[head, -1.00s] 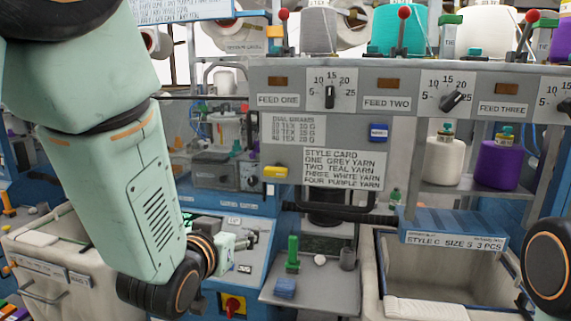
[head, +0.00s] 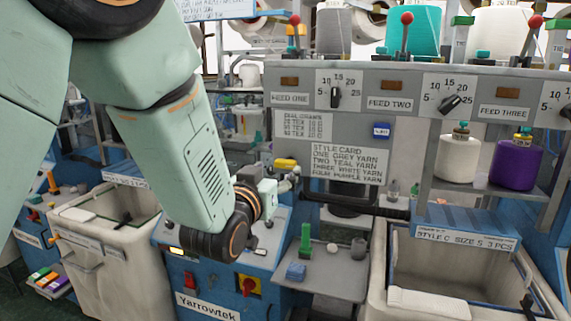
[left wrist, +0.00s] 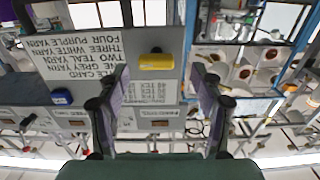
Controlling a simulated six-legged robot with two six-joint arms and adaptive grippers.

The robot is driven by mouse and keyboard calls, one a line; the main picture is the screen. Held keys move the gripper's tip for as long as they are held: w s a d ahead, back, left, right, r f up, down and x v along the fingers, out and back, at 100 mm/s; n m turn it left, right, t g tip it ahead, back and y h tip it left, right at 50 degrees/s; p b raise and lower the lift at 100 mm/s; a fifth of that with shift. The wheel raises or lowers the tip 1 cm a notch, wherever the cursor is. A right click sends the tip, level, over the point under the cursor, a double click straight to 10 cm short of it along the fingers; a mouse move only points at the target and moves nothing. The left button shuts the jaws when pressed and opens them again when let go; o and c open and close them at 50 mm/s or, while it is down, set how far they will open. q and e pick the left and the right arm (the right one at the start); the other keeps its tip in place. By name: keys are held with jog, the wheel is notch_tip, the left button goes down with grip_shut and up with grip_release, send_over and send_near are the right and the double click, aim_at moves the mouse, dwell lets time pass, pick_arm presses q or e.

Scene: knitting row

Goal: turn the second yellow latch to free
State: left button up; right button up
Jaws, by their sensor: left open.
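A yellow latch-like block (head: 285,164) sits at the left edge of the grey panel, beside the style card (head: 347,164). The same yellow block (left wrist: 157,61) shows in the left wrist view, upside down, between my open fingers but beyond them. I cannot tell whether it is the second latch or which way it is turned. My left gripper (head: 289,184) is just below it in the head view, partly hidden by my wrist. In the left wrist view my left gripper (left wrist: 157,95) is open and empty, facing the panel. My right gripper is out of view.
A blue block (head: 381,131) is on the panel, right of the yellow one. A dark horizontal bar (head: 370,208) runs below the card. A small shelf (head: 335,285) holds a green-handled item (head: 305,240). A cream bin (head: 455,307) stands at right.

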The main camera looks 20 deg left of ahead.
aim_at(285, 165)
pick_arm(q)
jog(key=shift+w+a, duration=0.25)
jog(key=shift+w, duration=0.5)
jog(key=shift+w+r+p, duration=0.1)
jog(key=shift+w+p, duration=0.2)
jog(key=shift+w, duration=0.1)
jog(key=shift+w+d+r, duration=0.1)
jog(key=shift+w+d, duration=0.15)
jog(key=shift+d, duration=0.2)
jog(key=shift+w+d+r, duration=0.1)
jog(key=shift+w+d, duration=0.1)
jog(key=shift+d, duration=0.2)
jog(key=shift+w, duration=0.1)
jog(key=shift+w+a+f, duration=0.25)
jog(key=shift+a, duration=0.4)
jog(key=shift+c, duration=1.4)
jog(key=shift+s+d+r, duration=0.2)
jog(key=shift+s+d, duration=0.05)
jog(key=shift+d, duration=0.3)
jog(key=c, duration=0.4)
jog(key=shift+a+f, duration=0.1)
jog(key=shift+a, duration=0.15)
jog(key=c, duration=0.3)
jog(key=shift+c, duration=0.8)
jog(key=shift+d, duration=0.15)
